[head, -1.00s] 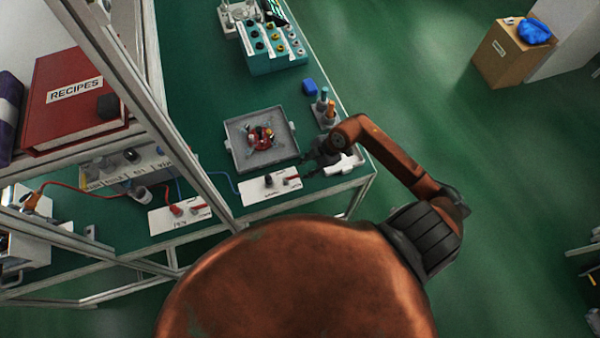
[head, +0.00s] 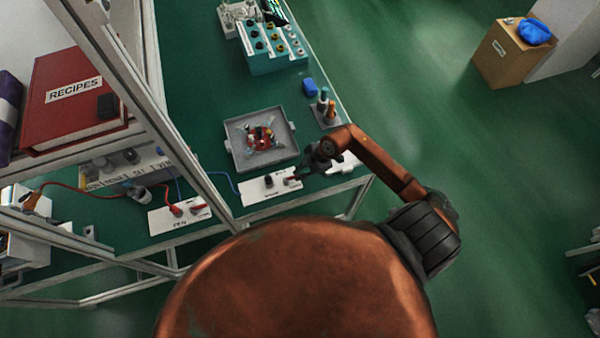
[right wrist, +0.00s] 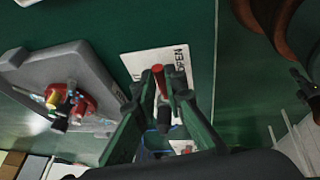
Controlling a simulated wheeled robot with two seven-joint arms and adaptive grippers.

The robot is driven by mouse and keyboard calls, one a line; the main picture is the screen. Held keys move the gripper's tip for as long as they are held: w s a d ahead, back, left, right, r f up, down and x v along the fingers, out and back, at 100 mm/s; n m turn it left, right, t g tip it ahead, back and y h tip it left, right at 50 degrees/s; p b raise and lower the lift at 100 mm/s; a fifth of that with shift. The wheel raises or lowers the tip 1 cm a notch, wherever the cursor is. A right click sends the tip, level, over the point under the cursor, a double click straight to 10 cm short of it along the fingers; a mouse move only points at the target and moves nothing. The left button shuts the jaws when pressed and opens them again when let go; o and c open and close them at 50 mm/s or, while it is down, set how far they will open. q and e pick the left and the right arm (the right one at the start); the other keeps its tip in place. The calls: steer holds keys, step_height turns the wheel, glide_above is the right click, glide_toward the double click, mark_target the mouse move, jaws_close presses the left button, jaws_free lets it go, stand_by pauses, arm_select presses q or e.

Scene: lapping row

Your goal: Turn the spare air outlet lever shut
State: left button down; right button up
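The spare air outlet is a white plate (head: 257,194) near the bench's front edge, with a dark round fitting (head: 269,181) and a red lever (head: 290,182). In the right wrist view the red lever (right wrist: 159,79) lies between my fingertips, close to the printed word OPEN on the white plate (right wrist: 142,62). My right gripper (head: 298,175) is over the lever end of the plate; in the right wrist view its fingers (right wrist: 161,90) stand apart on either side of the lever. I cannot tell whether they touch it. My left gripper is not in view.
A grey tray (head: 232,157) with coloured parts lies just behind the plate. A second white plate (head: 161,223), marked PEN, has its own red fittings to the left. A holder with bottles (head: 328,108) stands near the right edge. A metal frame post crosses the left.

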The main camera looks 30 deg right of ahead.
jaws_close()
